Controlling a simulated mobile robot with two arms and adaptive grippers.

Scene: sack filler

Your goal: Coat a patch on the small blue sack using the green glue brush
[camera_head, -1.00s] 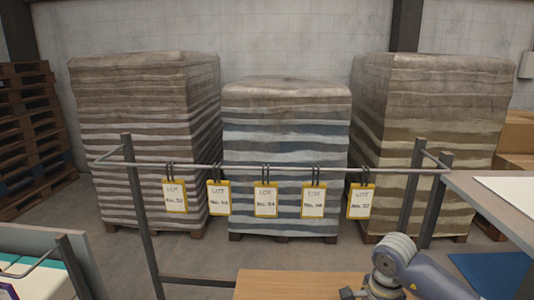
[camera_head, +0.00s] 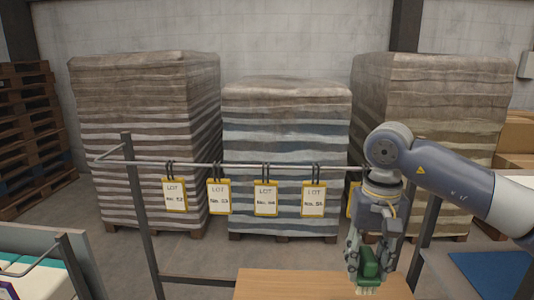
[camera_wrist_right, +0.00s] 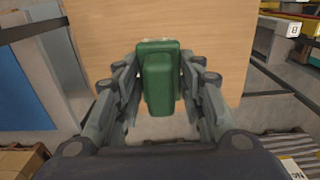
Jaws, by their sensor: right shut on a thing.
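My right gripper (camera_head: 368,262) points down over the right end of the wooden table and is shut on the green glue brush (camera_head: 369,264). Pale bristles show at the brush's lower end in the head view. In the right wrist view the green brush (camera_wrist_right: 159,78) sits between the two fingers of the right gripper (camera_wrist_right: 160,75), with the bare tabletop beyond it. I cannot see the small blue sack in any view. My left gripper is not in view.
The wooden table (camera_head: 300,284) is clear where it shows. A metal rail (camera_head: 240,165) with several yellow-framed lot tags (camera_head: 266,198) runs behind it. Three wrapped pallet stacks, the middle one (camera_head: 285,130) bluish, stand further back. A blue panel (camera_head: 490,272) lies at right.

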